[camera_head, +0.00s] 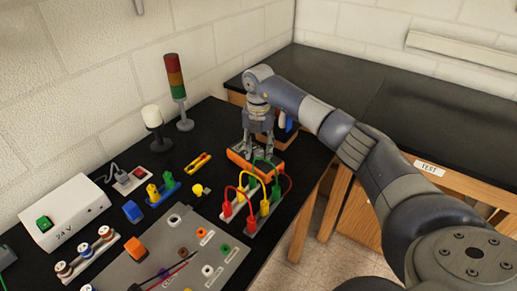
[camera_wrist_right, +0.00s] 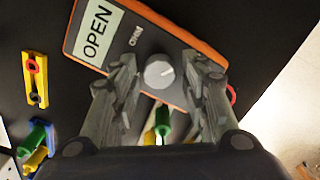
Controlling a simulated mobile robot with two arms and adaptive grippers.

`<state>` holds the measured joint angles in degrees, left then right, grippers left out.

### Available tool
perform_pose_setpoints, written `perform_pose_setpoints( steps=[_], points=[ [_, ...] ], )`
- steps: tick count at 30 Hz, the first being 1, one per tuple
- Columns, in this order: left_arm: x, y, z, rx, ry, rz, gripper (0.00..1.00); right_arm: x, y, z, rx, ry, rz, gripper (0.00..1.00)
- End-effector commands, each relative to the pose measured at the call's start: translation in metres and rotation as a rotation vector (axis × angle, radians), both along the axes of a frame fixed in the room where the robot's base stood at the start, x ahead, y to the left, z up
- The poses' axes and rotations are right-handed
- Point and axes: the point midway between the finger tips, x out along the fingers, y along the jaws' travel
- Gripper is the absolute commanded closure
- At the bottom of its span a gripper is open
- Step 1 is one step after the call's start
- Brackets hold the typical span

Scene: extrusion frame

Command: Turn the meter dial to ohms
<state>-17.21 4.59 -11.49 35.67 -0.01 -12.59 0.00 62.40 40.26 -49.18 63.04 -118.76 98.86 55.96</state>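The meter, a dark box with an orange rim (camera_head: 265,168), lies on the black bench below my right gripper (camera_head: 257,143). In the right wrist view its face (camera_wrist_right: 190,38) shows a pale display (camera_wrist_right: 97,32) reading "OPEN" and a small label "OHM" (camera_wrist_right: 135,36). Its round grey dial (camera_wrist_right: 159,73) sits between the two fingers of my right gripper (camera_wrist_right: 160,66). The fingers are apart, with a visible gap on each side of the dial. Exactly where the dial's mark points is hard to tell. My left gripper is not in view.
A block with red, yellow and green plugs and looped leads (camera_head: 250,208) stands close in front of the meter. A signal tower (camera_head: 178,90), a white lamp (camera_head: 154,122) and a 24 V supply (camera_head: 64,212) stand left. The bench at the back right (camera_head: 400,105) is clear.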

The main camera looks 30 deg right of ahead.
Motion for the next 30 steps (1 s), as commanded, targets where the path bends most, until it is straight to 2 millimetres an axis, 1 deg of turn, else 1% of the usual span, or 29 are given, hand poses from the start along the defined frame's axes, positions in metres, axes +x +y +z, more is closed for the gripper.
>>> perform_pose_setpoints(
  steps=[1,2,3,4,11,17,23,30],
  points=[
    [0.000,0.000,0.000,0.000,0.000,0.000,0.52,0.000,0.000,0.000,0.000,0.000,0.000,0.77],
    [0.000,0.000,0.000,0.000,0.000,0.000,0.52,0.000,0.000,0.000,0.000,0.000,0.000,0.84],
    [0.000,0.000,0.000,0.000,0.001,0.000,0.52,0.000,0.000,0.000,0.000,0.000,0.000,0.93],
    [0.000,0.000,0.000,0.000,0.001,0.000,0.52,0.000,0.000,0.000,0.000,0.000,0.000,0.97],
    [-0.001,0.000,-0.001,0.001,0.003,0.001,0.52,0.000,0.000,0.000,0.000,0.000,0.007,0.97],
    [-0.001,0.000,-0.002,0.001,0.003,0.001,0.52,0.000,0.000,0.001,0.001,-0.001,0.059,0.97],
    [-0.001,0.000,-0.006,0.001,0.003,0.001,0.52,0.000,-0.001,0.000,-0.001,-0.001,0.184,0.97],
    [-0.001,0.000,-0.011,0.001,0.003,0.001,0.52,0.000,-0.001,0.000,0.000,-0.002,0.404,0.97]
  ],
)
